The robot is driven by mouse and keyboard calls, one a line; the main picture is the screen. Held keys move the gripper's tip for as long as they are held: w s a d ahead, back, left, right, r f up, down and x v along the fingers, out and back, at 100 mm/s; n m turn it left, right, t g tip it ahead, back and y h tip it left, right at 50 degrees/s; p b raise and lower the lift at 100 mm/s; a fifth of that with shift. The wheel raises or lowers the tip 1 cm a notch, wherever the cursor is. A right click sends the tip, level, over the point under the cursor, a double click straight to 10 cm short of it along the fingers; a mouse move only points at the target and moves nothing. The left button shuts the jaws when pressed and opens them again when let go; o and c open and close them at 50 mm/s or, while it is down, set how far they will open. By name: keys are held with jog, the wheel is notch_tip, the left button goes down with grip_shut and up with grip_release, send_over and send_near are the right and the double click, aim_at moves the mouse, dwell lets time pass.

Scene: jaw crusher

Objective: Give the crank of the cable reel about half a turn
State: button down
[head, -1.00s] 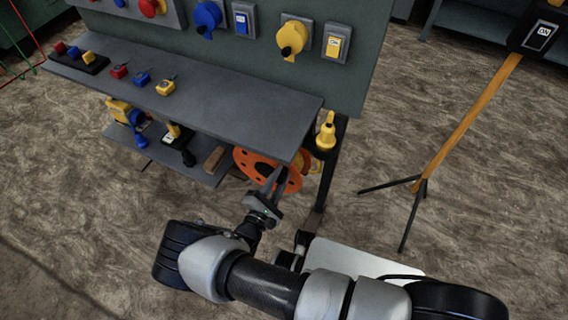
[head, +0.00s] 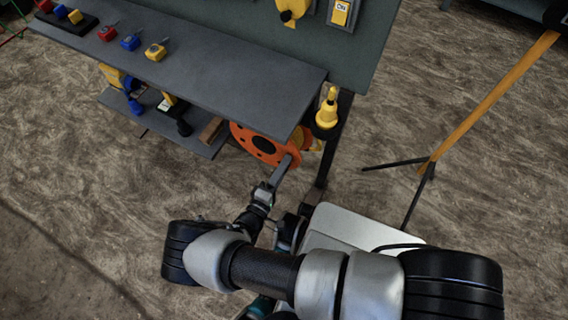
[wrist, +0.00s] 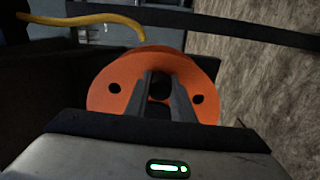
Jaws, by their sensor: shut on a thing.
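The orange cable reel (head: 258,143) stands under the right end of the grey bench. It also fills the middle of the wrist view (wrist: 105,95), flange facing the camera, with round holes in it. My gripper (head: 284,166) reaches the reel's lower right face. In the wrist view its two fingers (wrist: 160,80) are close together in front of the reel's middle. They are shut on the crank, of which only a dark rounded part shows between the fingertips. The rest of the crank is hidden by the fingers.
The bench top (head: 200,80) overhangs the reel, and a bench leg (head: 335,140) stands to its right. A yellow lamp-like thing (head: 327,110) hangs at the bench corner. A lower shelf (head: 170,125) holds tools. A tripod (head: 425,170) stands on open floor at right.

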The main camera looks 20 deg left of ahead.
jog(key=shift+f+m, duration=0.25)
jog(key=shift+m, duration=0.05)
jog(key=c, duration=1.5)
grip_release()
jog(key=shift+s+a, duration=0.1)
jog(key=shift+s, duration=0.05)
